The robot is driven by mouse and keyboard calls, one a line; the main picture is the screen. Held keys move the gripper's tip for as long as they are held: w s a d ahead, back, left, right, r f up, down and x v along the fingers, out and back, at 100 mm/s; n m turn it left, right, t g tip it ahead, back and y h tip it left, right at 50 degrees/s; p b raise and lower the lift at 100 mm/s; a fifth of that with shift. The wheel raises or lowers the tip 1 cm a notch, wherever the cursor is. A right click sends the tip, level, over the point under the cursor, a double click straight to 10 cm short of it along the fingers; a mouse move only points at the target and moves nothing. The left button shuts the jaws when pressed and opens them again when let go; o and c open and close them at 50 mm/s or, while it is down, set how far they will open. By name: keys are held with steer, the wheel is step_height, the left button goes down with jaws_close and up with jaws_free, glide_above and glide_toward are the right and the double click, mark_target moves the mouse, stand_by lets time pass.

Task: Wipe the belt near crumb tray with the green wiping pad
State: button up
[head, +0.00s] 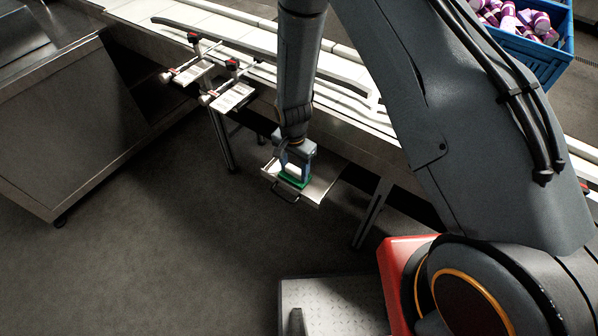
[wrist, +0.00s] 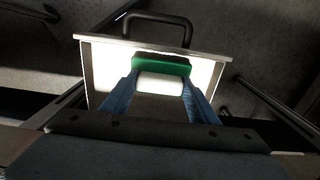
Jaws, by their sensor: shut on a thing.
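My gripper (head: 295,162) points down over the crumb tray (head: 318,191), a shallow metal tray with a dark handle that juts out below the belt's near side. In the wrist view my gripper (wrist: 160,92) has its blue fingers shut on the white grip of the green wiping pad (wrist: 160,63). The pad's green edge also shows in the head view (head: 294,182), low over or on the tray; I cannot tell whether it touches. The tray (wrist: 104,75) lies behind the pad in the wrist view. The white belt (head: 345,72) runs above and behind the tray, partly hidden by my arm.
A blue crate (head: 535,55) of purple and white packs stands at the top right. Sensors on brackets (head: 232,97) stick out from the belt's near side, left of my arm. A steel cabinet (head: 65,120) stands at the left. The floor (head: 170,250) in front is clear.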

mark_target(286, 165)
steer(key=shift+w+a, duration=0.15)
steer(key=shift+w+a+f+b, duration=0.15)
steer(key=shift+w+a+b, duration=0.6)
steer(key=shift+a, duration=0.35)
steer(key=shift+d, duration=0.15)
steer(key=shift+s+d+p, duration=0.25)
steer(key=shift+d+p, duration=0.2)
steer(key=shift+d, duration=0.4)
steer(key=shift+s+d+r+p, duration=0.1)
steer(key=shift+d+r+p, duration=0.1)
steer(key=shift+d, duration=0.45)
steer(key=shift+s+d+r+p, duration=0.1)
steer(key=shift+d+r+p, duration=0.1)
steer(key=shift+d, duration=0.4)
step_height(286, 165, up, 9)
steer(key=p, duration=0.5)
